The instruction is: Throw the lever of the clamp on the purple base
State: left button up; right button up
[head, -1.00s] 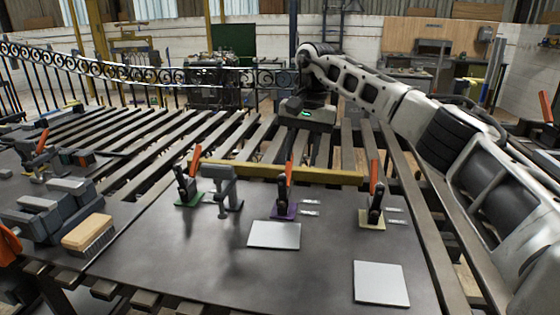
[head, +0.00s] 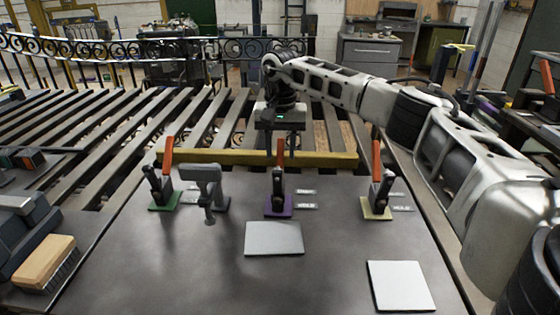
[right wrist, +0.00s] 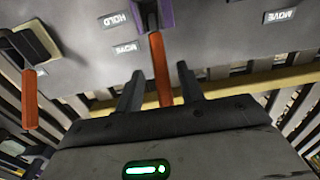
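The clamp on the purple base (head: 278,207) stands near the middle of the bench. Its orange lever (head: 280,153) points up. The lever also shows in the right wrist view (right wrist: 160,68). My right gripper (head: 280,135) is behind the clamp, in line with the lever. In the right wrist view its two fingers (right wrist: 159,86) are spread, with the lever seen between them. I cannot tell whether they touch it. Small HOLD and MOVE plates (head: 306,206) lie beside the purple base. My left gripper is not in view.
Similar clamps stand on a green base (head: 164,201) to the left and a yellow base (head: 376,208) to the right. A grey stand (head: 207,186) is beside the green one. A yellow bar (head: 225,157) runs behind them. Pale plates (head: 273,238) lie in front.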

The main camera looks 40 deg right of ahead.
aim_at(280, 154)
jog(key=shift+f, duration=2.1)
grip_shut()
